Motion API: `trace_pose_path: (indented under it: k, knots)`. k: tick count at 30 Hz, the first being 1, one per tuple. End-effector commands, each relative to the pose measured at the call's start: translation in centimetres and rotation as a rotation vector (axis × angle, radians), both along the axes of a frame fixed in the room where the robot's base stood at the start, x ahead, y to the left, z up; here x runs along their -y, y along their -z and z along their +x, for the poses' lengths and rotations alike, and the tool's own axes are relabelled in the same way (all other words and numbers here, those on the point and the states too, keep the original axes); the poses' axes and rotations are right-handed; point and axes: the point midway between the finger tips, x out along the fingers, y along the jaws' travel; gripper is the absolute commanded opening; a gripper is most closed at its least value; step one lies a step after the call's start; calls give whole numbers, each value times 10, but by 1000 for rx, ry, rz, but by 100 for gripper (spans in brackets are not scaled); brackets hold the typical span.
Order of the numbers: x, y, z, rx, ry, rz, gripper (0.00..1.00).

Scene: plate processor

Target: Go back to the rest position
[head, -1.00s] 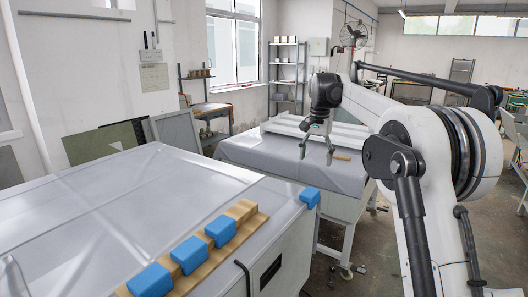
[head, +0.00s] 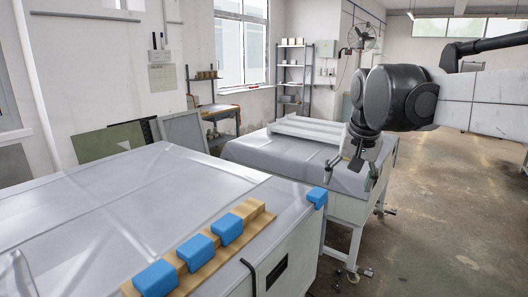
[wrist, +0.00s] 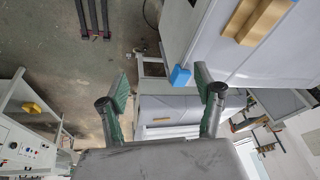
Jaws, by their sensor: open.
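My gripper (head: 352,172) hangs at the end of my arm, in front of the right end of the far machine in the head view. Its two fingers are spread and nothing is between them. In the wrist view my gripper (wrist: 160,82) shows two green-padded fingers wide apart. A blue block (wrist: 180,76) shows beyond the fingers, well away from them. The same blue block (head: 317,196) sits at the corner of the near machine in the head view.
The near machine (head: 110,205) carries a wooden stepped strip (head: 262,219) with several blue blocks (head: 228,229). The far machine (head: 262,155) has a grey covered top. Open floor (head: 445,220) lies to the right. A shelf rack (head: 293,75) stands at the back.

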Motion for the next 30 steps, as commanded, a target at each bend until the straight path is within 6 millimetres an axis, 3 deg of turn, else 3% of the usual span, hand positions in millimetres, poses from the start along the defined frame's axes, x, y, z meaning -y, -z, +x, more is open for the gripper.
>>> trace_pose_path:
  k: [1,11,18,24,30]
  knots:
    - [0,6,-17,15,-13,-5,66]
    - [0,48,-110,110,-101,-44,66]
    - [0,95,-173,180,-162,-78,66]
    - [0,134,-213,228,-203,-105,66]
    - [0,153,-230,250,-224,-118,66]
